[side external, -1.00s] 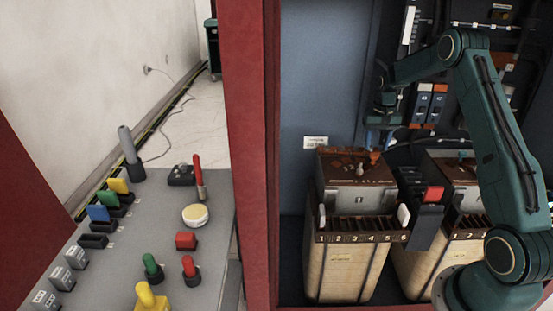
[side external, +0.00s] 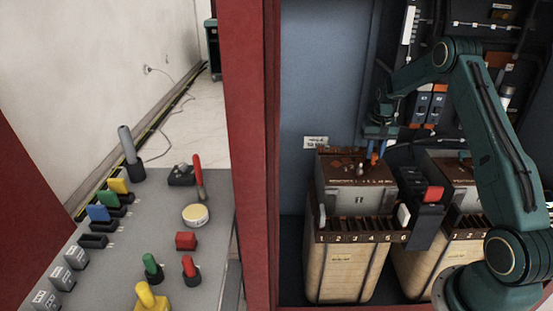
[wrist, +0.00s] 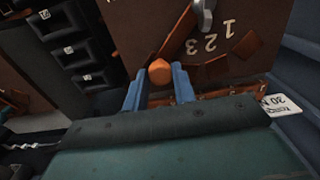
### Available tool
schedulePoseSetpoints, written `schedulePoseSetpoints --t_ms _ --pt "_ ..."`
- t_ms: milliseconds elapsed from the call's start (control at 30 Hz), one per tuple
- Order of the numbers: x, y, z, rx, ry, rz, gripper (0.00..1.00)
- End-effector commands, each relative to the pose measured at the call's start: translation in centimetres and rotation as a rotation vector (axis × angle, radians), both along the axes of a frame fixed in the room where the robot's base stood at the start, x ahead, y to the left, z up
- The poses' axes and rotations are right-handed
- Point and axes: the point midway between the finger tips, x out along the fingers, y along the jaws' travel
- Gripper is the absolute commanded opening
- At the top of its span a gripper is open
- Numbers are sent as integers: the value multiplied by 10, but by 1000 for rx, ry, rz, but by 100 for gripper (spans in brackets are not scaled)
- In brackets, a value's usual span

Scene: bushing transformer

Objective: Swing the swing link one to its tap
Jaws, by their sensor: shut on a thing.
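The swing link (wrist: 178,32) is a copper-coloured bar lying at a slant on the brown top board of the left transformer, seen in the wrist view. An orange knob (wrist: 160,72) stands near its lower end. My gripper (wrist: 158,86) has its two blue fingers closed on this knob from both sides. Copper pads (wrist: 252,42) lie to the right, near the printed numbers 1, 2 and 3; I cannot tell which tap each is. In the side external view my gripper (side external: 375,150) reaches down to the back right of the board, with the orange knob small between its fingers.
A grey metal lever (wrist: 205,14) stands on the board near the numbers. A second transformer (side external: 450,170) stands to the right, with a dark unit with a red block (side external: 433,193) between. The red cabinet post (side external: 252,150) and control desk (side external: 130,230) are left.

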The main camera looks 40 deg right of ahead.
Motion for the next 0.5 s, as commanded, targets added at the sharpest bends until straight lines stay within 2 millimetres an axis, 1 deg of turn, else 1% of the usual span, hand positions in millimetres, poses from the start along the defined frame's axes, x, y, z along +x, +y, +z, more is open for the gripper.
schedulePoseSetpoints --t_ms 267,500 --pt "2 0 0 0 0 15 0" --pt "9 0 0 0 0 93 0"
